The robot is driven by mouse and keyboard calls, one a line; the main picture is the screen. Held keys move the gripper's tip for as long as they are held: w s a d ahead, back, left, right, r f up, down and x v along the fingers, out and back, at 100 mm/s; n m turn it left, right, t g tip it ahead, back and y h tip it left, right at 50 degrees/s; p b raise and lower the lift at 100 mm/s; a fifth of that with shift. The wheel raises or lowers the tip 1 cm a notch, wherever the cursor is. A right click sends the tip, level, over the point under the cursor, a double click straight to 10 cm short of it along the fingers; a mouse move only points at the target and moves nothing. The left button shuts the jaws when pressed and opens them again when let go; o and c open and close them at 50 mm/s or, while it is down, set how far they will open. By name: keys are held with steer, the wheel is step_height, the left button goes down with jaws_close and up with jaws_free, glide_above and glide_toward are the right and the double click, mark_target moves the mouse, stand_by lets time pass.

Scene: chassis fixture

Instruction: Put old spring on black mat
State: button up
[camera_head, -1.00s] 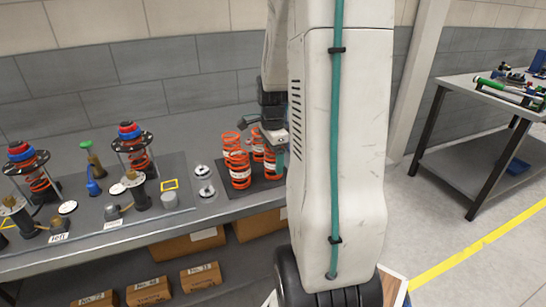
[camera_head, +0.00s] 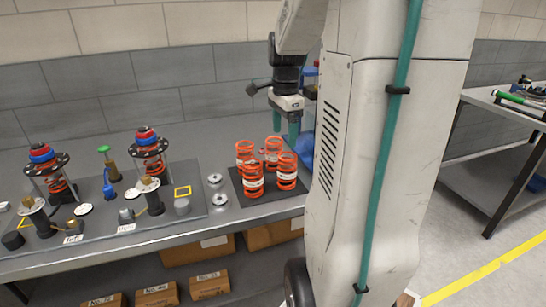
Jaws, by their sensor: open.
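Several orange springs with white labels stand upright on the black mat (camera_head: 271,195). One is at the front left (camera_head: 253,181), one at the front right (camera_head: 287,171), and others stand behind, at the back left (camera_head: 245,152) and back right (camera_head: 273,149). I cannot tell from the labels which one is old. My gripper (camera_head: 287,130) is open and empty, with its teal fingers pointing down. It is above and behind the springs at the right, apart from them as far as I can see.
Left of the mat are two silver round parts (camera_head: 218,192) and a grey fixture board (camera_head: 190,213) with two strut assemblies holding red and blue tops (camera_head: 149,150). A blue object (camera_head: 304,145) stands right of the mat, partly hidden by my arm. Boxes sit below the bench.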

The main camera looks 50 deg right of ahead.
steer(key=s+a+r+n, duration=0.2)
steer(key=a+n, duration=0.4)
steer(key=a, duration=0.4)
steer(key=s+a+r+n, duration=0.2)
steer(key=a+n, duration=0.4)
steer(key=a, duration=0.3)
steer(key=s+a+f+n+t, duration=0.1)
steer(key=s+a+f+n, duration=0.1)
steer(key=s+a+n, duration=0.6)
steer(key=a+n, duration=0.2)
steer(key=n, duration=0.1)
steer(key=shift+s, duration=0.35)
